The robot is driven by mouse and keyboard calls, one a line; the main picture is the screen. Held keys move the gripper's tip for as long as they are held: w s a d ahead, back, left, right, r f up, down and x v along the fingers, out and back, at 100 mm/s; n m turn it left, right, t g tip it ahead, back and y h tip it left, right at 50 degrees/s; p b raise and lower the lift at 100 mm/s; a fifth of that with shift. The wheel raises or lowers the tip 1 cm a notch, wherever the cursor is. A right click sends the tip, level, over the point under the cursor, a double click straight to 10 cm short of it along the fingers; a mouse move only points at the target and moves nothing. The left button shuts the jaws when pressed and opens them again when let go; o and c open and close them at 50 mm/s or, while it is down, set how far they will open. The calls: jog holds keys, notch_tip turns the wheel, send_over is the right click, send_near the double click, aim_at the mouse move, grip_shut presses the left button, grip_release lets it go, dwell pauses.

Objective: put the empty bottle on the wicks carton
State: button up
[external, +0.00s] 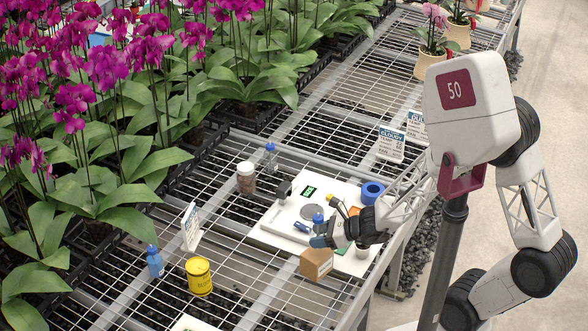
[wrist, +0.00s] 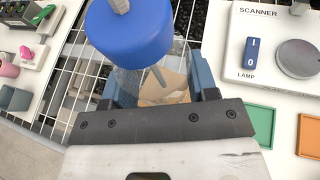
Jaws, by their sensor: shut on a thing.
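My gripper (external: 321,235) is shut on a clear bottle with a blue cap (external: 318,217). In the wrist view the bottle (wrist: 130,36) stands between the blue fingers of my gripper (wrist: 155,90), cap toward the camera, with a thin tube inside; I see no liquid in it. A small brown carton (external: 316,263) sits at the front edge of the white board, just below my gripper. In the wrist view cardboard (wrist: 165,88) shows through and behind the bottle. I cannot read the carton's label, nor tell whether the bottle touches it.
The white scanner board (external: 270,238) lies beside the carton, with a lamp switch (wrist: 252,52). Another clear blue-capped bottle (external: 270,157), a brown jar (external: 246,179), a yellow tin (external: 199,278) and a blue bottle (external: 154,263) stand on the wire bench. Free mesh lies left of the carton.

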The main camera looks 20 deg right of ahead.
jog(key=shift+f, duration=1.6)
jog(key=shift+f, duration=0.1)
jog(key=o, duration=1)
jog(key=shift+r+v, duration=0.2)
jog(key=shift+v, duration=5.85)
